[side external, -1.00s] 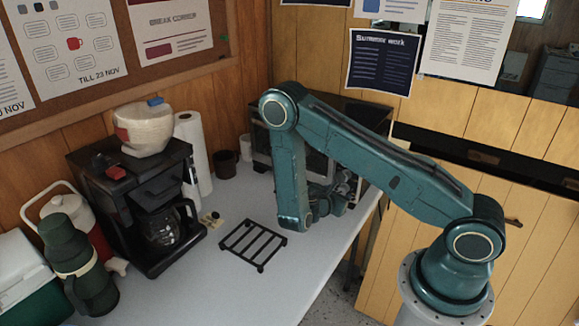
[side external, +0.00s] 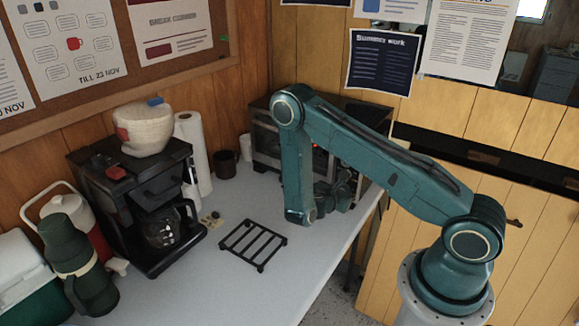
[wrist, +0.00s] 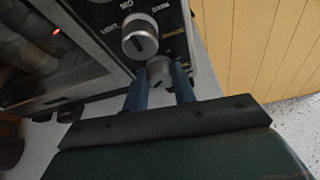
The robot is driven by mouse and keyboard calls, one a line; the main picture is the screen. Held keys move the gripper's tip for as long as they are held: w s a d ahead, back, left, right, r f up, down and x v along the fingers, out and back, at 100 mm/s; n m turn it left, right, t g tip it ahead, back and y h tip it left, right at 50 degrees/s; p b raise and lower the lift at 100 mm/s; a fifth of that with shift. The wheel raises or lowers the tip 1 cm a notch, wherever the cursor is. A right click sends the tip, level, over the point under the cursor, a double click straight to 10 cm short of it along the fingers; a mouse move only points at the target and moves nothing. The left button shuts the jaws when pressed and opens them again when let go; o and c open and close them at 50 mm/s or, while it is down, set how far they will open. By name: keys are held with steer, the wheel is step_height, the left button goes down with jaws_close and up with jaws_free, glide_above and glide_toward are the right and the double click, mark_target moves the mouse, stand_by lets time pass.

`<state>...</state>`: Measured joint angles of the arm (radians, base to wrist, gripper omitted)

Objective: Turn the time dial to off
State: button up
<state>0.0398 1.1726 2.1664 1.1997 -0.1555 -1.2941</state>
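The toaster oven (side external: 264,132) stands at the back of the counter, partly hidden behind my arm. In the wrist view its control panel (wrist: 106,14) carries an upper silver dial (wrist: 140,36) and a lower silver dial (wrist: 159,71), which I take for the time dial. My gripper (wrist: 161,69) is at the lower dial, one finger on each side. The fingers stand apart; whether they touch the dial cannot be told. The lower dial's markings are hard to read. In the side view my gripper (side external: 340,190) is close to the oven's front and the dials are hidden.
A black wire rack (side external: 254,245) lies on the counter in front of the oven. A coffee maker (side external: 130,200), paper roll (side external: 196,150), brown mug (side external: 225,164) and green flask (side external: 75,260) stand left. The counter's front middle is clear.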

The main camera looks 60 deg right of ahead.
steer(key=shift+m, duration=0.3)
steer(key=shift+s+m+t, duration=0.15)
steer(key=shift+m+t, duration=0.75)
steer(key=shift+m, duration=0.3)
steer(key=shift+s+f+m+t+h, duration=0.1)
steer(key=shift+m+t+h, duration=0.2)
steer(key=shift+m+t, duration=0.55)
steer(key=shift+m, duration=0.35)
steer(key=o, duration=1)
steer(key=shift+a, duration=0.2)
steer(key=v, duration=1.3)
steer(key=shift+a, duration=0.2)
